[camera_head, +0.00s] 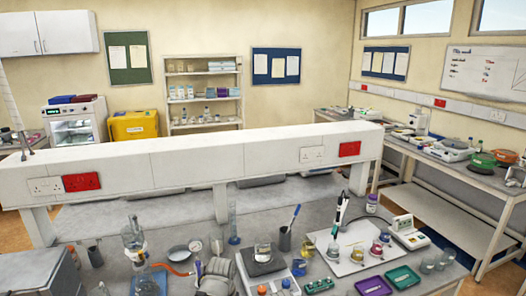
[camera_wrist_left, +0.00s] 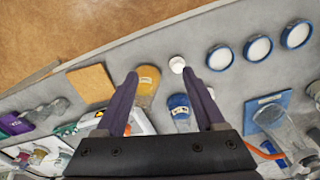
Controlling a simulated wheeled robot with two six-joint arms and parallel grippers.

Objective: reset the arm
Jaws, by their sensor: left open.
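In the left wrist view my left gripper (camera_wrist_left: 160,76) has its two dark fingers spread apart, with nothing held between them. It hangs over the grey bench (camera_wrist_left: 190,42). A yellow-topped container (camera_wrist_left: 148,80) and a blue-capped container (camera_wrist_left: 178,103) show between and beyond the fingers; I cannot tell how far below they are. In the head view a grey rounded part at the bottom middle appears to be my own left arm. The fingers cannot be made out clearly there. My right gripper is in neither view.
Three round blue-rimmed dishes (camera_wrist_left: 258,48) and a wooden block (camera_wrist_left: 92,83) lie near the bench edge. Glassware on a blue base (camera_wrist_left: 270,101) stands to the right. In the head view, a white board with bottles (camera_head: 350,245) and a purple tray (camera_head: 373,285) crowd the bench.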

